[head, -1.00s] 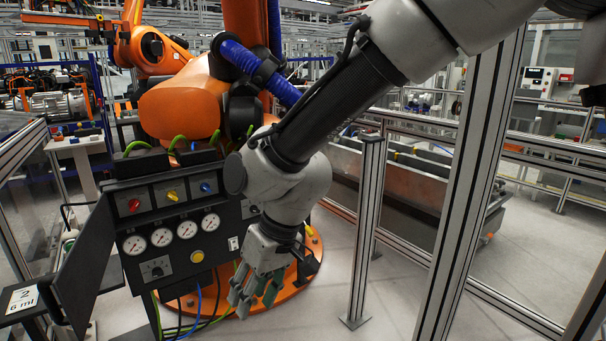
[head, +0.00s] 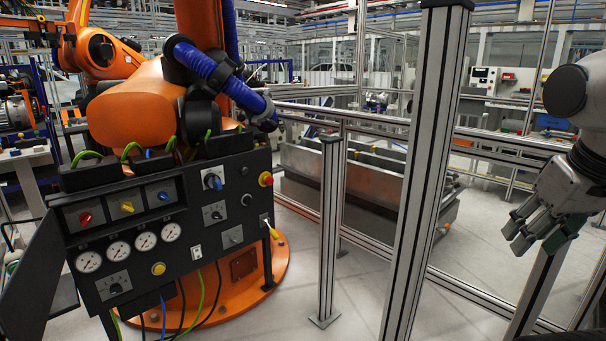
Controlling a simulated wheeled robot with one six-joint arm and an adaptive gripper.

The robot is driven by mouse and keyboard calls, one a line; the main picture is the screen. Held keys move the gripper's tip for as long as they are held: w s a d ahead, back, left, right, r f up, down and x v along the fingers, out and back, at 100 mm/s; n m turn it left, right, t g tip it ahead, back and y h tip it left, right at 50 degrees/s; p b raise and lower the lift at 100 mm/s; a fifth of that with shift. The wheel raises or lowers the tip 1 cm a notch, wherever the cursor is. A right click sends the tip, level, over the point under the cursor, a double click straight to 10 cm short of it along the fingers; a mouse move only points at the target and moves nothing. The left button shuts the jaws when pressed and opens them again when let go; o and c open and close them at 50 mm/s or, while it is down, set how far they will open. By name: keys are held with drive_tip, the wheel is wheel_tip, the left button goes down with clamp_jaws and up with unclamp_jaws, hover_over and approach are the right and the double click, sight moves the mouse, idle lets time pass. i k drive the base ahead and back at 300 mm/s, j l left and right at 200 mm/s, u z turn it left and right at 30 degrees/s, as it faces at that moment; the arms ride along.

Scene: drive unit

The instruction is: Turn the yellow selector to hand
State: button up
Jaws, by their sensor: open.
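The yellow selector (head: 127,207) is a small knob on a grey plate in the upper left of the dark control panel (head: 233,193). It sits between a red selector (head: 85,218) and a blue selector (head: 164,196). Its markings are too small to read. My gripper (head: 533,233) is at the far right of the head view, open and empty, well away from the panel. Nothing hides the yellow selector.
An open panel door (head: 35,262) stands left of the panel. Several gauges (head: 145,241) and a yellow button (head: 158,268) lie below the selectors. A thick aluminium post (head: 425,170) and a shorter post (head: 330,235) stand between panel and gripper. An orange robot (head: 140,105) stands behind.

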sight(126, 206)
drive_tip(key=u, duration=1.35)
